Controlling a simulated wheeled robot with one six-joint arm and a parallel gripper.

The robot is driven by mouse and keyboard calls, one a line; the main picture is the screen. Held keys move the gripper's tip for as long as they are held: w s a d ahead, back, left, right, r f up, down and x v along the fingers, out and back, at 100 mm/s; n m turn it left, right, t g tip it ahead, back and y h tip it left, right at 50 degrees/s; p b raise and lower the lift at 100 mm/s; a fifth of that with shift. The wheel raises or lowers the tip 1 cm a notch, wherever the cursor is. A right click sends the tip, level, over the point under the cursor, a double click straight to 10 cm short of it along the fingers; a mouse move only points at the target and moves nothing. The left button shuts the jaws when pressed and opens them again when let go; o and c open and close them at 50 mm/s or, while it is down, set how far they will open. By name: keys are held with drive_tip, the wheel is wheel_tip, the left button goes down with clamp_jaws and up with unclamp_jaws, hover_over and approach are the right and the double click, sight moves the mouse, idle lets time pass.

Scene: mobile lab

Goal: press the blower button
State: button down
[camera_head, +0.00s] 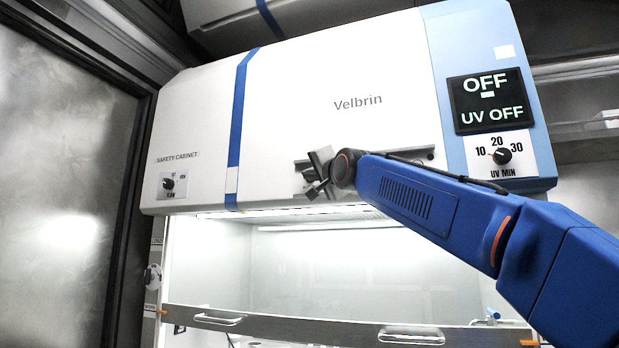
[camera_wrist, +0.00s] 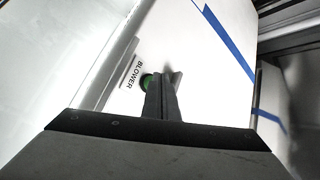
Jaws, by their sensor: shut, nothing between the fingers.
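The blower button (camera_wrist: 147,82) is a small green round button on the white cabinet front, beside the printed word BLOWER in the wrist view. My gripper (camera_wrist: 172,76) is shut and empty, and its fingers partly cover the button. I cannot tell whether the fingertips touch it. In the head view, my gripper (camera_head: 309,180) is at the lower middle of the safety cabinet (camera_head: 300,110), close to its front panel. The button is hidden there behind my gripper and arm. The display (camera_head: 490,101) at the upper right reads OFF and UV OFF.
A UV timer knob (camera_head: 502,156) is below the display. Another knob (camera_head: 168,184) is at the cabinet's lower left. The glass sash below has two metal handles, the left (camera_head: 217,320) and the right (camera_head: 411,337). A frosted door (camera_head: 60,190) stands at the left.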

drive_tip(key=shift+w+d, duration=0.1)
drive_tip(key=shift+w, duration=0.15)
idle(0.5)
drive_tip(key=shift+s+a, duration=0.3)
drive_tip(key=shift+s, duration=0.55)
drive_tip(key=s, duration=0.1)
drive_tip(key=s+a, duration=0.1)
drive_tip(key=s, duration=0.2)
drive_tip(key=shift+s+a, duration=0.35)
drive_tip(key=shift+f, duration=0.1)
idle(0.8)
